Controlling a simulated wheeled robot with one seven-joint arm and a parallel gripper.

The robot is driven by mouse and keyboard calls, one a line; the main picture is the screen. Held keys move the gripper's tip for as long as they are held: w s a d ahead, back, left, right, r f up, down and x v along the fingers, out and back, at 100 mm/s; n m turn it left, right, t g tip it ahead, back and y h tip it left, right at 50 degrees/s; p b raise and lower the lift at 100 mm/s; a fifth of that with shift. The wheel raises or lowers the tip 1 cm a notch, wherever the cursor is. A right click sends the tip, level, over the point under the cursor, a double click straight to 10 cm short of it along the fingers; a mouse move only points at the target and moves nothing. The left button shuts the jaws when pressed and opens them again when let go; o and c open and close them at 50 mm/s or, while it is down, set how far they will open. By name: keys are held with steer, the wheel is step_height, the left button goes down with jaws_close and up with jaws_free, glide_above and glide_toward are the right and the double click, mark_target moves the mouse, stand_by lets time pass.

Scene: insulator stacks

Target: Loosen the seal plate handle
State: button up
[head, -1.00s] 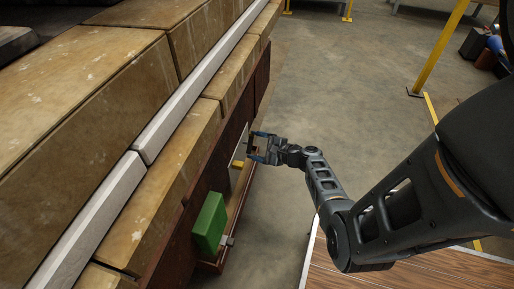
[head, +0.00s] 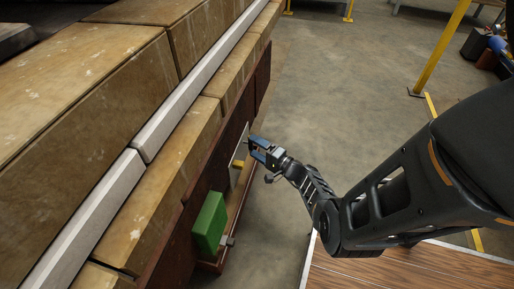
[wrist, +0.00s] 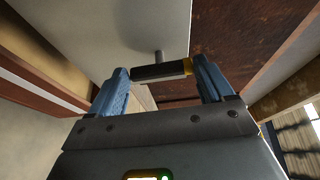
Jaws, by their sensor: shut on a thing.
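The seal plate is the pale grey panel (wrist: 110,22) at the top of the wrist view, and a sliver of it (head: 241,146) shows in the head view on the dark red-brown side of the stack. A short post stands out from it and carries the handle (wrist: 158,71), a dark bar with a yellow-brown band at its right end. My gripper (wrist: 160,75) is shut on the handle, with one blue finger at each end of the bar. In the head view my gripper (head: 260,149) is close against the plate and hides the handle.
Large tan blocks (head: 85,90) fill the left. Open concrete floor (head: 340,90) lies to the right of the stack.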

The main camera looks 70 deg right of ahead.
steer(key=shift+a+f+n, duration=0.1)
steer(key=shift+n, duration=0.2)
steer(key=o, duration=0.9)
steer(key=shift+o, duration=0.2)
steer(key=p+v, duration=0.1)
steer(key=v, duration=0.6)
steer(key=shift+s, duration=0.35)
steer(key=shift+a, duration=0.1)
